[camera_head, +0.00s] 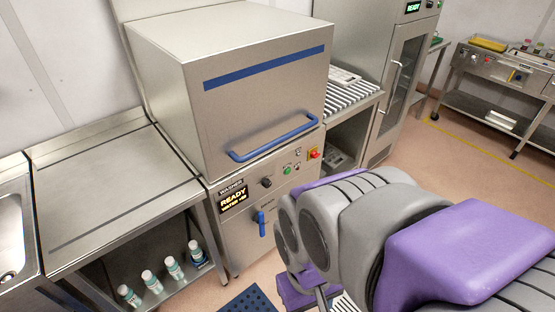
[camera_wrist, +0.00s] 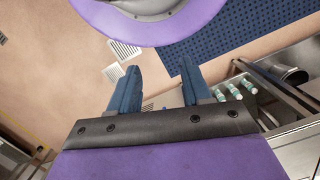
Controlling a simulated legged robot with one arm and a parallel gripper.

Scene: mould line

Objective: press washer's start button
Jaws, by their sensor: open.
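The washer (camera_head: 225,105) is a steel box-shaped machine with a blue stripe and a blue bar handle, its hood down. Its front panel has a lit display (camera_head: 233,199) reading READY. A green button (camera_head: 287,170) sits on the panel's right part, near a red emergency stop (camera_head: 314,154) on yellow. A black knob (camera_head: 266,182) and a blue lever (camera_head: 262,222) are left of the green button. My gripper (camera_wrist: 157,68) shows in the wrist view with two blue fingers apart and nothing between them. The wrist view shows floor beyond the fingers, not the panel.
A steel table (camera_head: 110,190) with several bottles (camera_head: 173,268) on its lower shelf stands left of the washer. A slatted rack (camera_head: 350,95) and a tall glass-doored cabinet (camera_head: 392,95) stand right. A blue mat (camera_head: 250,300) lies on the floor. My arm covers the lower right.

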